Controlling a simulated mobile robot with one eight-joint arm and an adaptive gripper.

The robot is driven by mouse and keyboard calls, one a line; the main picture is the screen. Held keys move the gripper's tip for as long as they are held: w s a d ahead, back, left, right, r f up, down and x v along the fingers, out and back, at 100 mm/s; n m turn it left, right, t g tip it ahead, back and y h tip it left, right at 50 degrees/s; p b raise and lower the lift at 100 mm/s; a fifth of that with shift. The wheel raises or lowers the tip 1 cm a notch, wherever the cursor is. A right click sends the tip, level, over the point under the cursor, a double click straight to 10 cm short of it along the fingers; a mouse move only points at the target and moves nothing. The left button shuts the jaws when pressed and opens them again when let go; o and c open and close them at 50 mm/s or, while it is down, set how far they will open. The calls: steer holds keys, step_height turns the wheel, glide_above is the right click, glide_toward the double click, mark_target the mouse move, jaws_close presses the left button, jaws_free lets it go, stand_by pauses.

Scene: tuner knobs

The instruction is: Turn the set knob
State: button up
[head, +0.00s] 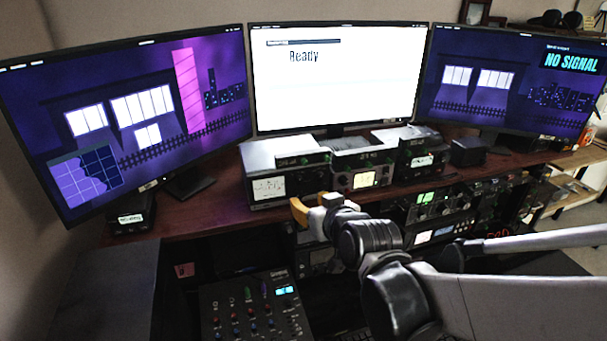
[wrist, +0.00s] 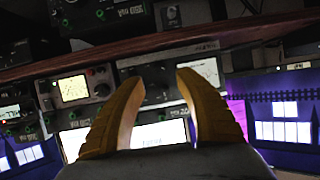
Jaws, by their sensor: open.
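My gripper (head: 299,208) is in front of the stacked radio units on the desk in the head view. Its two yellow fingers are spread apart and empty in the wrist view (wrist: 160,77), where the scene appears upside down. Behind the gap between the fingers is the dark front of a radio unit (wrist: 155,72). A round knob (wrist: 102,90) shows left of the fingers, beside a lit display (wrist: 72,88). No finger visibly touches a knob. I cannot tell which knob is the set knob; its label is not readable.
The middle monitor (head: 340,85) reads "Ready"; the right monitor (head: 510,90) reads "NO SIGNAL". A left monitor (head: 130,110) stands beside them. The desk (head: 225,208) carries several radio units. A mixer (head: 255,308) and more rack units (head: 440,207) sit below the desktop.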

mark_target(300, 195)
steer(key=b+x, duration=0.1)
steer(key=x, duration=0.5)
steer(key=shift+w+f, duration=0.1)
steer(key=shift+w, duration=0.1)
steer(key=c, duration=0.8)
steer(key=shift+s, duration=0.15)
jaws_close()
